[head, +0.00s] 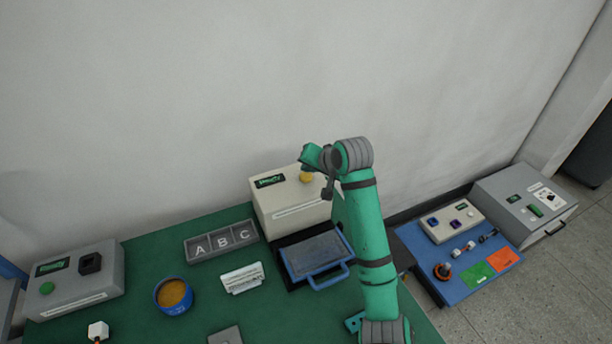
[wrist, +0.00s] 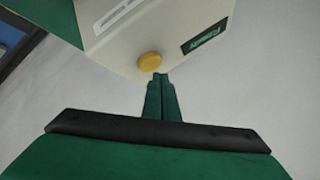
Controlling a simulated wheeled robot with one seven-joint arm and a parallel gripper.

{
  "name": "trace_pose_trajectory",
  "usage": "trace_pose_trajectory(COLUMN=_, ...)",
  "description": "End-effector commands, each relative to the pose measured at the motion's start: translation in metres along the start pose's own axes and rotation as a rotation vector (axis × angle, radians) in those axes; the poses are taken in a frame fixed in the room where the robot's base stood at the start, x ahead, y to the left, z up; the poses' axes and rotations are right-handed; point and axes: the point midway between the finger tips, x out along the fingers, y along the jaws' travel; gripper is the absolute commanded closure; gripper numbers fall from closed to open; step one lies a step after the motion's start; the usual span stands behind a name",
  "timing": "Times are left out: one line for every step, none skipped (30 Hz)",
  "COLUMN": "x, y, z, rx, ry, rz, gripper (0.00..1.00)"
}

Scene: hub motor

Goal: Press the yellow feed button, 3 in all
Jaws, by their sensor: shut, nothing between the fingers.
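The yellow button (head: 306,177) is on the cream box (head: 285,205) at the back of the green table. In the wrist view the round yellow button (wrist: 151,62) stands out from the cream box (wrist: 150,30). My gripper (wrist: 161,76) is shut and empty, its fingertips close by the button's lower right edge in that view. I cannot tell whether they touch it. In the head view my arm's end is over the box's right part and hides some of it; the fingertips are not clear there.
A blue-handled tray (head: 318,283) lies in front of the cream box. A grey A-B-C tray (head: 190,256), a white card (head: 242,277) and a blue bowl (head: 173,310) stand left of it. A grey box with a green button (head: 47,287) is far left.

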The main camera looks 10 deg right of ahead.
Motion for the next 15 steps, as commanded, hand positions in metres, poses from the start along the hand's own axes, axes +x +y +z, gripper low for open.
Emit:
trace_pose_trajectory(x=0.0014, y=0.0005, z=0.0012, rx=0.001, ry=-0.001, rz=0.0, gripper=1.0)
trace_pose_trajectory(x=0.0021, y=0.001, z=0.0017, rx=0.001, ry=-0.001, rz=-0.001, gripper=1.0)
trace_pose_trajectory(x=0.003, y=0.0017, z=0.0023, rx=0.001, ry=-0.001, rz=-0.001, gripper=1.0)
trace_pose_trajectory(x=0.0036, y=0.0022, z=0.0027, rx=0.001, ry=-0.001, rz=0.0, gripper=1.0)
trace_pose_trajectory(x=0.0041, y=0.0028, z=0.003, rx=0.001, ry=-0.001, rz=0.0, gripper=1.0)
trace_pose_trajectory(x=0.0046, y=0.0034, z=0.0033, rx=0.002, ry=0.0, rz=0.0, gripper=1.0)
trace_pose_trajectory(x=0.0048, y=0.0037, z=0.0034, rx=0.002, ry=0.0, rz=0.0, gripper=1.0)
trace_pose_trajectory(x=0.0049, y=0.0039, z=0.0034, rx=0.002, ry=0.0, rz=0.0, gripper=1.0)
trace_pose_trajectory(x=0.0049, y=0.004, z=0.0034, rx=0.001, ry=0.0, rz=0.0, gripper=1.0)
trace_pose_trajectory(x=0.0049, y=0.0039, z=0.0033, rx=0.001, ry=0.0, rz=0.0, gripper=1.0)
trace_pose_trajectory(x=0.0049, y=0.0039, z=0.0033, rx=0.001, ry=0.0, rz=0.0, gripper=1.0)
trace_pose_trajectory(x=0.0049, y=0.0039, z=0.0034, rx=0.001, ry=0.0, rz=0.0, gripper=1.0)
trace_pose_trajectory(x=0.0049, y=0.0039, z=0.0034, rx=0.001, ry=0.0, rz=0.0, gripper=1.0)
trace_pose_trajectory(x=0.0049, y=0.0038, z=0.0034, rx=0.001, ry=0.0, rz=0.0, gripper=1.0)
trace_pose_trajectory(x=0.005, y=0.0038, z=0.0034, rx=0.001, ry=0.0, rz=0.0, gripper=1.0)
